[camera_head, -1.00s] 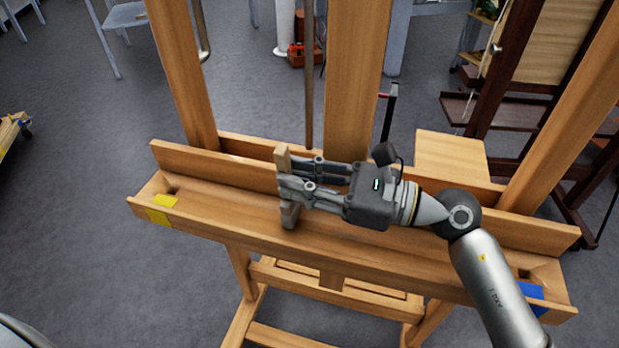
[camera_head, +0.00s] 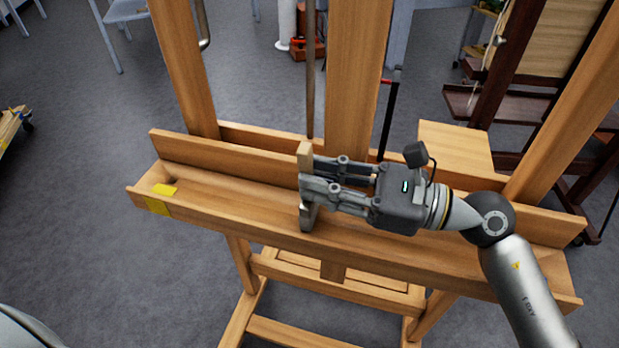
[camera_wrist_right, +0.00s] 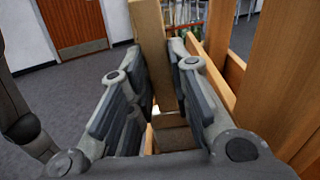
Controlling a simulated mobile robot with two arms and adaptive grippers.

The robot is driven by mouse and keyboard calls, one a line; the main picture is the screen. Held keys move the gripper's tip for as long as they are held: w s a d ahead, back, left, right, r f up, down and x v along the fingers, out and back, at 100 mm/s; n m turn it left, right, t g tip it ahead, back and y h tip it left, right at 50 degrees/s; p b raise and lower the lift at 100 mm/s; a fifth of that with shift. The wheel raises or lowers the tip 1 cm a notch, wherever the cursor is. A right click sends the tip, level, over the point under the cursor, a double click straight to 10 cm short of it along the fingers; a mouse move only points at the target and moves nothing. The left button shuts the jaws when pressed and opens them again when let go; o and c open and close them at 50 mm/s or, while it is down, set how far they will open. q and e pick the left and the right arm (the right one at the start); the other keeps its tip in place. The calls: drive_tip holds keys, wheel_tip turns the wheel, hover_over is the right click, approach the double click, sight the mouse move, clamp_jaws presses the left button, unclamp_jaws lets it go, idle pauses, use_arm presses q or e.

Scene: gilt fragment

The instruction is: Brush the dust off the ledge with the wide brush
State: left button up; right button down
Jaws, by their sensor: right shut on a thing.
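The ledge (camera_head: 225,203) is the long wooden trough of an easel, with a raised back board. My right gripper (camera_head: 308,185) is over the middle of the ledge, shut on the wide brush (camera_head: 305,157). The brush is roughly upright; its pale wooden top sticks up past the fingers and its greyish lower end reaches down at the ledge. I cannot tell whether it touches the ledge floor. In the right wrist view the brush (camera_wrist_right: 152,45) stands between both fingers. No dust can be made out clearly. My left gripper is not in view.
Yellow tape (camera_head: 160,198) marks the left end of the ledge. The easel's uprights (camera_head: 352,90) rise behind the ledge. A light wooden block or board (camera_head: 455,147) is behind its right half. A dark easel (camera_head: 500,100) stands at back right. The ledge's left half is clear.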

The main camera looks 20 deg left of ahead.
use_arm(q)
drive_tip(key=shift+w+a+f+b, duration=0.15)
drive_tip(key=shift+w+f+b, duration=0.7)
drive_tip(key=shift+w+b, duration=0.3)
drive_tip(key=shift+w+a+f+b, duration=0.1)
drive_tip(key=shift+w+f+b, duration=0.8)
drive_tip(key=shift+b, duration=0.3)
use_arm(e)
drive_tip(key=d, duration=0.8)
use_arm(q)
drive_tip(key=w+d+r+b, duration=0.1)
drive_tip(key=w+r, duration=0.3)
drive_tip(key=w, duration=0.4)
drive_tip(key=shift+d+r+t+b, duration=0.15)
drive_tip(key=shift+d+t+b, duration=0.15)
drive_tip(key=shift+b, duration=0.5)
use_arm(e)
drive_tip(key=shift+d, duration=1.7)
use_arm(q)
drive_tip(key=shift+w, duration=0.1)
